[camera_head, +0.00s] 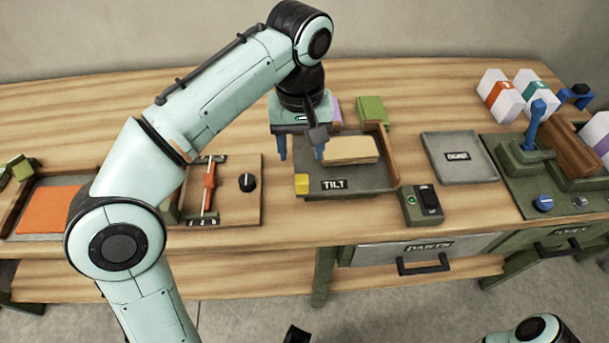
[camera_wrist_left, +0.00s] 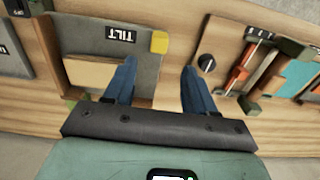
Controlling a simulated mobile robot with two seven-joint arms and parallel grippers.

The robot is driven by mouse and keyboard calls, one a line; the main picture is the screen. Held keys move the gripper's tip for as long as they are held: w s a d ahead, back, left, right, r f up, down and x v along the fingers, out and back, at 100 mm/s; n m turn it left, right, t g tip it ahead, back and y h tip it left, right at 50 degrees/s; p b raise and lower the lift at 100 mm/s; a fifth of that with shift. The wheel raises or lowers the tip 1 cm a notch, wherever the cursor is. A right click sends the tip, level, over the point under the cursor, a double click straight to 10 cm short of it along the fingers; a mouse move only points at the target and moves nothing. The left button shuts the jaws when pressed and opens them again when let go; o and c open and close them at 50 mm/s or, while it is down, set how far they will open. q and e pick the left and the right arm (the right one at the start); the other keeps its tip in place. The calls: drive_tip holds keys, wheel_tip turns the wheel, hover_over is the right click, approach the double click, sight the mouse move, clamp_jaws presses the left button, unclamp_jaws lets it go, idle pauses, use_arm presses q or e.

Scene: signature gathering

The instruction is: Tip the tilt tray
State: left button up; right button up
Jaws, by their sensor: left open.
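The tilt tray (camera_head: 368,181) is a grey tray with a "TILT" label, wooden side walls and a yellow corner block (camera_head: 301,184). A stack of tan sheets (camera_head: 350,150) lies in it. My left gripper (camera_head: 301,154) is open and empty above the tray's left edge. In the left wrist view, its blue fingers (camera_wrist_left: 158,85) point past the tray (camera_wrist_left: 100,40), one over the tray side and one over bare wood. The yellow block (camera_wrist_left: 159,42) shows ahead between them. I cannot tell how high the fingers are. My right gripper is not clearly visible.
A switch box (camera_head: 422,204) stands right of the tray, before a flat grey "DONE" tray (camera_head: 460,172). A slider and knob panel (camera_head: 234,207) lies left. A lever press (camera_head: 532,150) and white packs stand at the right. A drawer (camera_head: 410,251) is below the tabletop.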

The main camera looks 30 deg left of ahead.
sight(302, 178)
use_arm(q)
wheel_tip(302, 178, down, 11)
drive_tip(key=b, duration=0.3)
drive_tip(key=shift+w+r, duration=0.1)
use_arm(e)
drive_tip(key=f, duration=0.1)
drive_tip(key=w+f, duration=0.1)
drive_tip(key=f, duration=0.1)
drive_tip(key=shift+w+f+t, duration=0.1)
drive_tip(key=shift+w+t, duration=0.15)
drive_tip(key=shift+t, duration=0.05)
